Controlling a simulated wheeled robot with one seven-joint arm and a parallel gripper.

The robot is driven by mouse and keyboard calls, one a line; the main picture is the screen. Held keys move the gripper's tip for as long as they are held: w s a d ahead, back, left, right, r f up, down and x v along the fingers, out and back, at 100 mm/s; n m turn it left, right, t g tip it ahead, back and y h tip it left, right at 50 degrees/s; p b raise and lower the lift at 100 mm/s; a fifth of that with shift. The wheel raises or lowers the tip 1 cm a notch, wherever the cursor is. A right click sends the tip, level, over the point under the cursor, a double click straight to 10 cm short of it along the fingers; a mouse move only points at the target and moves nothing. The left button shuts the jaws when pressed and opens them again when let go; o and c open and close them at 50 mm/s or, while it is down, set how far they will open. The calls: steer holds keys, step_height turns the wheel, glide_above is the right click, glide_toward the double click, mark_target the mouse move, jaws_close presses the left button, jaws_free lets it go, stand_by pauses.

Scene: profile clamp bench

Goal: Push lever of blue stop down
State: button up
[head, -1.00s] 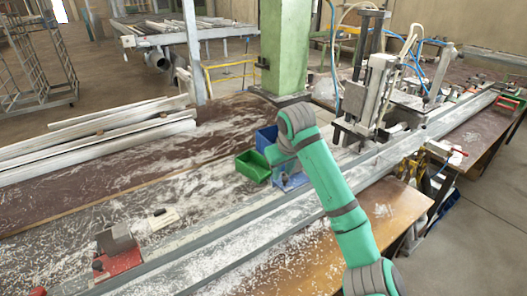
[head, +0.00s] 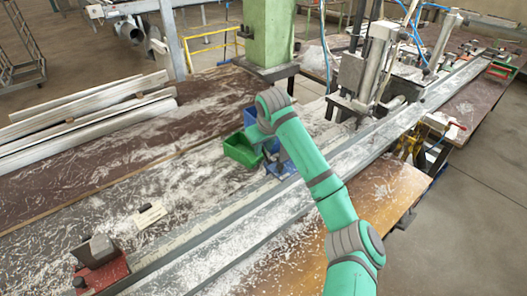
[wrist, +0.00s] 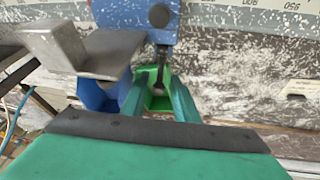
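The blue stop (head: 284,170) sits on the grey rail in the head view, partly behind my arm. In the wrist view the blue stop (wrist: 135,14) is at the top, with a grey metal block and plate (wrist: 112,50) at its left. Whether a finger touches the lever I cannot tell. In the head view the fingertips are hidden.
A green bin (head: 242,152) and a blue bin (head: 250,116) stand close beside the stop. A red clamp (head: 100,270) is on the rail at front left. A clamp machine (head: 375,65) stands at right. White profiles (head: 85,113) lie on the dusty bench at left.

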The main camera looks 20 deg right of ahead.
mark_target(263, 151)
steer(key=shift+x, duration=1.65)
jaws_close()
